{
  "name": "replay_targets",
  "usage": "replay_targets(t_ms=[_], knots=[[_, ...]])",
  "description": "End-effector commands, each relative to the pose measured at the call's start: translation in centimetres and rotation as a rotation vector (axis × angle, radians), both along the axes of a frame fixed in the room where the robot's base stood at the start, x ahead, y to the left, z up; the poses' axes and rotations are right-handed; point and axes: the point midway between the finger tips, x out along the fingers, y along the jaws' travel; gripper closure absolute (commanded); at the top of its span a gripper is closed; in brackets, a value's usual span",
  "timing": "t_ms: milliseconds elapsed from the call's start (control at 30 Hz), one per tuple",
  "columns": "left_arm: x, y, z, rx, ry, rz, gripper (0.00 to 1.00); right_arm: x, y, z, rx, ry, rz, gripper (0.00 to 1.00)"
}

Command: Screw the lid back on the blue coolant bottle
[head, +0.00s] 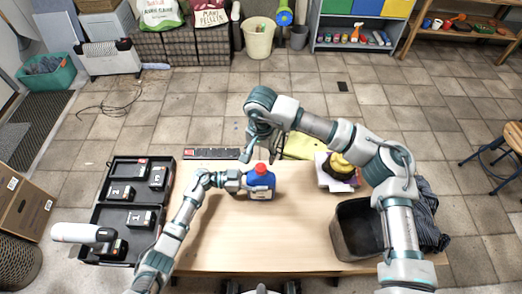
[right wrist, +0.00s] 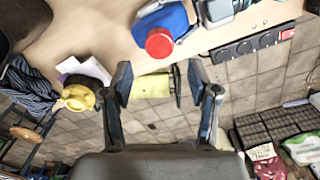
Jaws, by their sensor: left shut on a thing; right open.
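The blue coolant bottle (head: 262,182) stands upright on the wooden table, with a white label on its side. Its red lid (head: 261,169) sits on top; I cannot tell how tight it is. My left gripper (head: 243,182) is shut on the bottle's left side. My right gripper (head: 250,152) is above and behind the bottle, apart from it. In the right wrist view, my right gripper (right wrist: 158,84) is open and empty, with the red lid (right wrist: 160,42) beyond its fingertips and the blue bottle (right wrist: 165,17) partly cut off by the top edge.
The middle of the wooden tabletop (head: 270,235) is clear.

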Motion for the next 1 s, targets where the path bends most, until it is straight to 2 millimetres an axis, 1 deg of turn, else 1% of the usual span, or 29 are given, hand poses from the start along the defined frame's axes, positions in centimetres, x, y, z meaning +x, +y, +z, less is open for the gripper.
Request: replay_targets(t_ms=[33, 200, 400, 567, 800, 833, 867, 900, 967, 1000], knots=[[0.0, 0.1, 0.0, 0.001, 0.0, 0.002, 1.0, 0.0, -0.1, -0.8, -0.002, 0.003, 0.0, 0.4], [0.0, 0.1, 0.0, 0.001, 0.0, 0.002, 1.0, -0.1, -0.1, -3.6, -0.002, 0.004, -0.002, 0.4], [0.0, 0.1, 0.0, 0.001, 0.0, 0.002, 1.0, -0.1, -0.1, -6.0, -0.002, 0.002, -0.002, 0.4], [0.0, 0.1, 0.0, 0.001, 0.0, 0.001, 1.0, -0.1, -0.1, -6.7, -0.001, 0.001, -0.002, 0.4], [0.0, 0.1, 0.0, 0.001, 0.0, 0.001, 1.0, -0.1, -0.1, -6.8, -0.001, 0.001, -0.002, 0.4], [0.0, 0.1, 0.0, 0.001, 0.0, 0.001, 1.0, -0.1, -0.1, -6.7, -0.001, 0.001, -0.002, 0.43], [0.0, 0.1, 0.0, 0.001, 0.0, 0.001, 1.0, -0.1, -0.1, -6.7, -0.001, 0.001, -0.002, 0.5], [0.0, 0.1, 0.0, 0.001, 0.0, 0.001, 1.0, -0.1, -0.1, -6.7, -0.001, 0.001, -0.002, 0.6], [0.0, 0.1, 0.0, 0.001, 0.0, 0.001, 1.0, -0.1, -0.1, -6.7, -0.001, 0.001, -0.002, 0.75], [0.0, 0.1, 0.0, 0.001, 0.0, 0.001, 1.0, -0.1, -0.1, -6.7, -0.001, 0.0, -0.002, 0.85]])
